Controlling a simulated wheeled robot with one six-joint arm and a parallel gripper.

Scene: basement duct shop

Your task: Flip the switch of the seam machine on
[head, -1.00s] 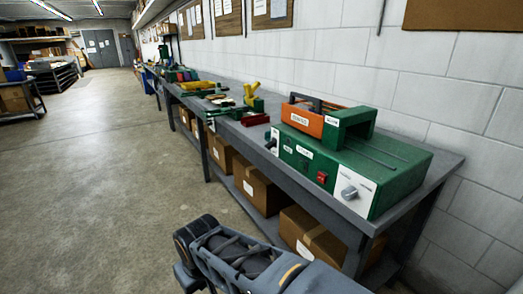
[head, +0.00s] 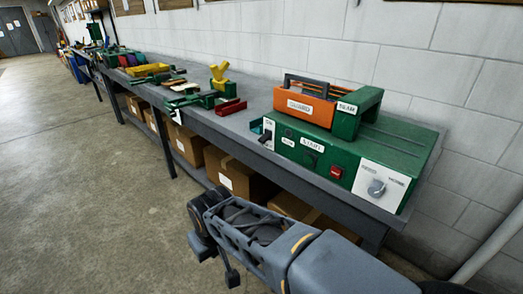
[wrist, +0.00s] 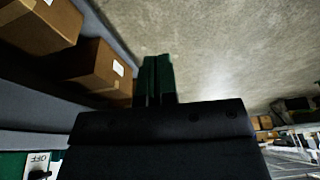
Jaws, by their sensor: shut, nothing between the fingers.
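The seam machine (head: 400,145) is a green box with an orange unit and a "SEAM" label, on the near end of the grey bench. At the left end of its front is a white plate (head: 268,126) with a small dark switch lever (head: 264,137). In the wrist view, an "OFF" label (wrist: 40,158) and a dark lever (wrist: 40,174) show at the lower left corner; the rest of the plate is cut off. My gripper (wrist: 158,75) is shut and empty, apart from the machine, with floor behind it. Its fingertips are not clear in the head view.
The bench (head: 228,122) carries a red tray (head: 230,107) and several tools. Cardboard boxes (head: 228,172) stand on its lower shelf. The floor (head: 80,200) at left is clear.

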